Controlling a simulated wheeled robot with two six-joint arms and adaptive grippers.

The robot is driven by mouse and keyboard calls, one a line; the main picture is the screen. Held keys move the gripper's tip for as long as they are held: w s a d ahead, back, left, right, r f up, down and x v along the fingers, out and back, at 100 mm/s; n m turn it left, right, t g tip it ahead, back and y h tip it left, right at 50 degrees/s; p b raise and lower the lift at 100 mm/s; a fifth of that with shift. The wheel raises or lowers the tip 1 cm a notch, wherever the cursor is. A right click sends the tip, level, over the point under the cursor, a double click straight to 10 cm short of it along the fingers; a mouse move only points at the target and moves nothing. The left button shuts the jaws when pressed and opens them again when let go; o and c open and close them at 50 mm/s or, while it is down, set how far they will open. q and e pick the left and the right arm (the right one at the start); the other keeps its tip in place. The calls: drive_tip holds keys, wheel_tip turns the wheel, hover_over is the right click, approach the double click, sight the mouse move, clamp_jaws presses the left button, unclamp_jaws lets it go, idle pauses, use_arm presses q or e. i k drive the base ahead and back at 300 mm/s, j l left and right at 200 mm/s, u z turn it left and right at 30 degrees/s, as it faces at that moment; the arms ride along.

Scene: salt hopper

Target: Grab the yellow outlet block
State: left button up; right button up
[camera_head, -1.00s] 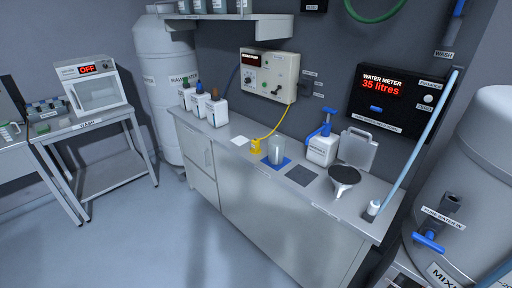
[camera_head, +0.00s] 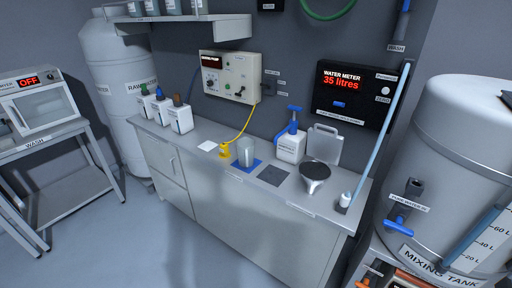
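The yellow outlet block (camera_head: 224,151) stands on the grey counter in the head view, small and upright. A yellow cable (camera_head: 244,125) runs from it up to the beige control box (camera_head: 230,76) on the wall. A clear beaker (camera_head: 246,152) on a blue mat (camera_head: 236,164) stands just to its right. Neither of my grippers shows in the head view.
White bottles (camera_head: 180,117) stand left on the counter (camera_head: 240,203), with a white card (camera_head: 207,146) beside the block. A pump jug (camera_head: 290,146), dark mat (camera_head: 272,176) and black funnel (camera_head: 314,172) are to the right. Open floor (camera_head: 130,245) lies in front.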

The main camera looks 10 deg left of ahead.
sight(223, 148)
drive_tip(key=i+j+z, duration=0.25)
drive_tip(key=j, duration=0.3)
drive_tip(key=i+j+z, duration=0.1)
drive_tip(key=j+z, duration=0.15)
drive_tip(key=j, duration=0.35)
drive_tip(key=i+j+z, duration=0.1)
drive_tip(key=j+z, duration=0.15)
drive_tip(key=j, duration=0.4)
drive_tip(key=j+z, duration=0.25)
drive_tip(key=j, duration=0.35)
drive_tip(key=i, duration=0.05)
